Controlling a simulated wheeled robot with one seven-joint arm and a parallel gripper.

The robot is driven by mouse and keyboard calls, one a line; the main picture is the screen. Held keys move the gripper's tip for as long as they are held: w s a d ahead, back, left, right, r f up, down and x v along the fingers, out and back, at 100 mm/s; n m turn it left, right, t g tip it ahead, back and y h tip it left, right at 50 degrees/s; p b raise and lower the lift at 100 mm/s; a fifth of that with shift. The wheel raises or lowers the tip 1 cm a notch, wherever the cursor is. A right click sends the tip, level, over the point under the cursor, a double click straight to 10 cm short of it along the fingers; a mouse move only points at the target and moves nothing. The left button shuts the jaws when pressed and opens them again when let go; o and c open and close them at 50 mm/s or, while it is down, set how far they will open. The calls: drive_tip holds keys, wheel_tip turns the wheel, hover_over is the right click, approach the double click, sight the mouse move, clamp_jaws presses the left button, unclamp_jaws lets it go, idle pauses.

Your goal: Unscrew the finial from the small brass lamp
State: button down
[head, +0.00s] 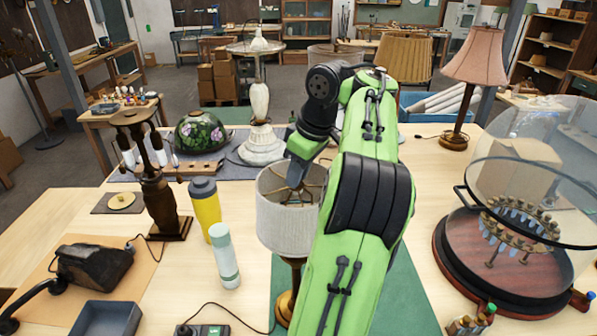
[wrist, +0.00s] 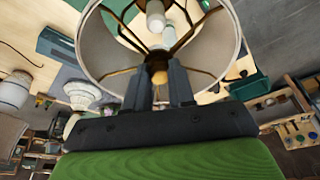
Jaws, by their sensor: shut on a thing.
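The small brass lamp (head: 284,308) stands on the green mat near the middle of the bench. Its round grey fabric shade (head: 284,228) is open at the top, with brass spokes inside. My gripper (head: 296,182) reaches down to the shade's top opening from behind and above. In the wrist view my gripper (wrist: 160,72) has its two grey fingers shut on the small brass finial (wrist: 159,77), at the hub of the spokes. The fingers hide most of the finial, and in the head view it is not visible. A pale bulb (wrist: 156,18) shows inside the shade.
A yellow bottle (head: 205,205) and a white-and-green bottle (head: 224,258) stand just left of the shade. A dark wooden lamp stand (head: 160,190) is farther left. A glass dome (head: 540,150) on a round wooden base and a pink-shaded lamp (head: 477,60) stand on the right.

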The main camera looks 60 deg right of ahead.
drive_tip(key=shift+r, duration=0.1)
drive_tip(key=n, duration=0.2)
drive_tip(key=shift+n+y, duration=0.4)
drive_tip(key=n, duration=0.1)
drive_tip(key=n+y, duration=0.1)
drive_tip(key=n, duration=0.3)
drive_tip(key=shift+w+d+g, duration=0.1)
drive_tip(key=shift+d+g, duration=0.15)
drive_tip(key=shift+g, duration=0.05)
drive_tip(key=c, duration=1.1)
unclamp_jaws()
drive_tip(key=shift+a, duration=0.15)
drive_tip(key=shift+c, duration=0.2)
drive_tip(key=shift+o, duration=1.3)
